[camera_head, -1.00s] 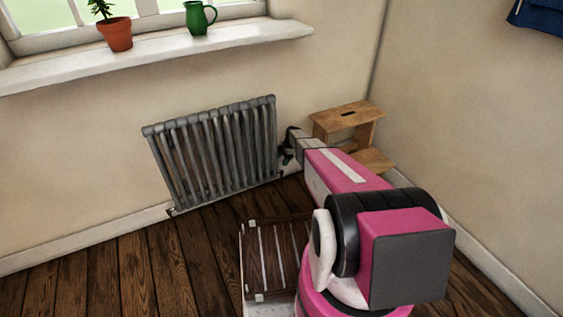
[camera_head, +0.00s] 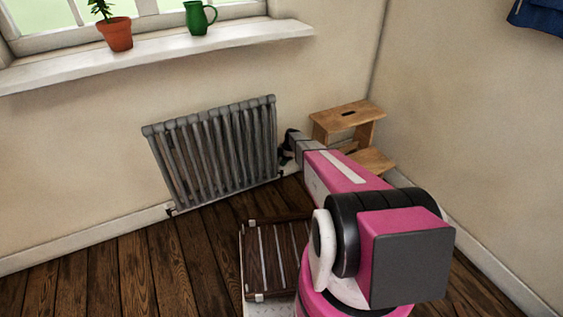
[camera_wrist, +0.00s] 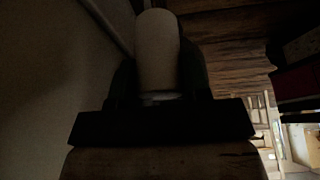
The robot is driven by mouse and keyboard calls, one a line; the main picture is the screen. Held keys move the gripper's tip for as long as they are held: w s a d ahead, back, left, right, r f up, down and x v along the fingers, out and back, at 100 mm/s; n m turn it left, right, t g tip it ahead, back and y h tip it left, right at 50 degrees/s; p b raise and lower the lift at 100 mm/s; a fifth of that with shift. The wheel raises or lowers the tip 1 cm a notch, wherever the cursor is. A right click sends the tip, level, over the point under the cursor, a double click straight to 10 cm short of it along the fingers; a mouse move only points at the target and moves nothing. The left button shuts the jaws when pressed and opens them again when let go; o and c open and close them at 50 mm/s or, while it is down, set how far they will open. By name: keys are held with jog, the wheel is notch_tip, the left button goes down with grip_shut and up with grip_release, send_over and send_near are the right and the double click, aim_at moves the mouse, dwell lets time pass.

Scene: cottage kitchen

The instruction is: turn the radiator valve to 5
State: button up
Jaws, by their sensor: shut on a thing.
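The grey ribbed radiator (camera_head: 215,152) stands against the wall under the window sill. My gripper (camera_head: 287,153) is at its right end, low down beside the pipe side. In the wrist view the valve head (camera_wrist: 157,50) is a pale, rounded cylinder. The dark fingers of my gripper (camera_wrist: 158,75) lie on both sides of it and are shut on it. In the head view my gripper and arm hide the valve. No number or mark on the valve can be read; the wrist view is very dark.
A wooden step stool (camera_head: 347,122) stands in the corner, close to the right of my gripper. The sill (camera_head: 160,55) above holds a potted plant (camera_head: 115,33) and a green jug (camera_head: 197,18). Bare plank floor (camera_head: 110,265) lies in front of the radiator.

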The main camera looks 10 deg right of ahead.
jog(key=m+t, duration=0.1)
jog(key=m, duration=0.2)
jog(key=shift+m+t, duration=0.8)
jog(key=shift+m, duration=1)
jog(key=shift+w, duration=0.1)
jog(key=o, duration=0.9)
